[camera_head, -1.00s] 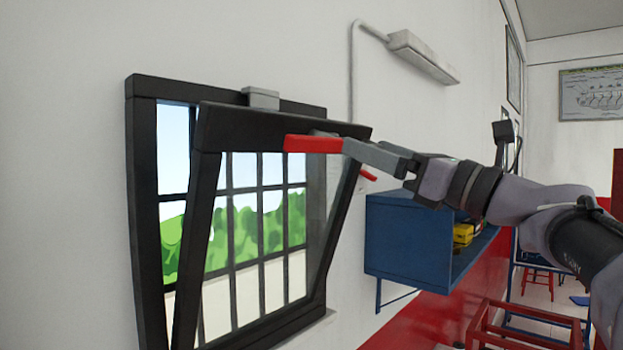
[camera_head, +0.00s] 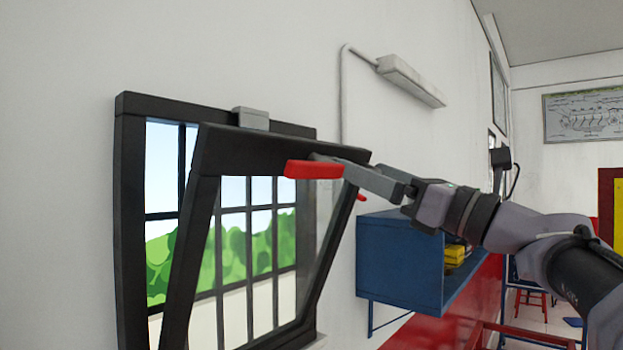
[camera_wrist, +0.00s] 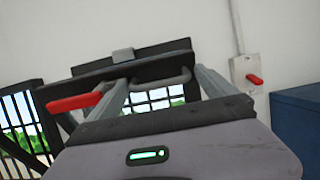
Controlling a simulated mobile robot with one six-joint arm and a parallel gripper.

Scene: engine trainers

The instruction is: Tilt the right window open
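The window has a black outer frame (camera_head: 131,220) on the white wall. Its black sash (camera_head: 270,150) leans out from the frame at the top, with a clear gap between them. A grey pull handle (camera_wrist: 160,77) on the sash's top rail shows in the wrist view. My gripper (camera_head: 330,165) is at this rail. In the wrist view my gripper's fingers (camera_wrist: 161,84) are spread, one at each side of the handle; I cannot tell whether they touch it. A red bar (camera_head: 313,170) lies in front of the rail beside the fingertips; its attachment is unclear.
A blue wall cabinet (camera_head: 400,262) holding yellow items is right of the window, below my arm. Another black-framed window (camera_wrist: 20,115) seems to show at the far left.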

